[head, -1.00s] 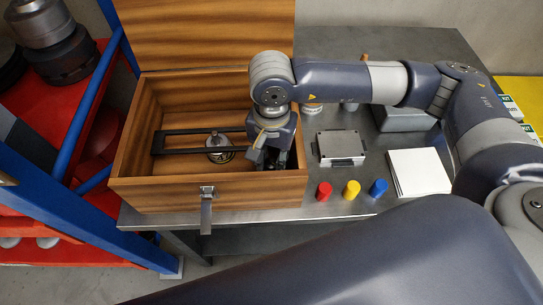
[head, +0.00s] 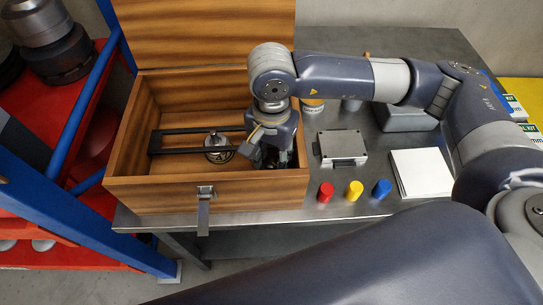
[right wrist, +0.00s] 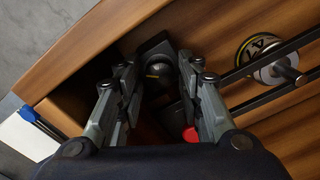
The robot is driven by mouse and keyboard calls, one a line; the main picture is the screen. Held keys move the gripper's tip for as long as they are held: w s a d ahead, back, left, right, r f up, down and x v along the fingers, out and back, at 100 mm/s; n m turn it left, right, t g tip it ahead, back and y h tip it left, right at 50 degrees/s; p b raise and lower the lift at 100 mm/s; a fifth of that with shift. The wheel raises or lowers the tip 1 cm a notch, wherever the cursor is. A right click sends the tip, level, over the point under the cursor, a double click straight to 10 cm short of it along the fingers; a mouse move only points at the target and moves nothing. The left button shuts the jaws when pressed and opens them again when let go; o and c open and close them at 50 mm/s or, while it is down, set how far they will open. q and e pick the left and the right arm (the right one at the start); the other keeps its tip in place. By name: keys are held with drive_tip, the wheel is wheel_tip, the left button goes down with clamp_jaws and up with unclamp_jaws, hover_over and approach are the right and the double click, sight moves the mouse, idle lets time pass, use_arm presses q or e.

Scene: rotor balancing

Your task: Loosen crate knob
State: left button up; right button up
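The open wooden crate (head: 150,198) stands on the metal table. Inside it a black frame with two rails (head: 182,131) runs by a metal disc with a central post (head: 216,146); the disc, with a yellow-and-white label, also shows in the right wrist view (right wrist: 257,55). My right gripper (head: 268,158) points down inside the crate's right end. In the right wrist view its fingers (right wrist: 156,66) are spread apart. A dark block with a yellow mark (right wrist: 157,48) lies beyond and between the tips; I cannot tell if it bears the knob. No contact shows. My left gripper is out of view.
The crate's walls stand close around my right gripper. A blue-framed rack (head: 60,215) stands left.

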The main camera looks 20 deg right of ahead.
sight(272, 162)
drive_tip(key=shift+r, duration=0.1)
wheel_tip(272, 162, up, 12)
idle(0.5)
idle(0.5)
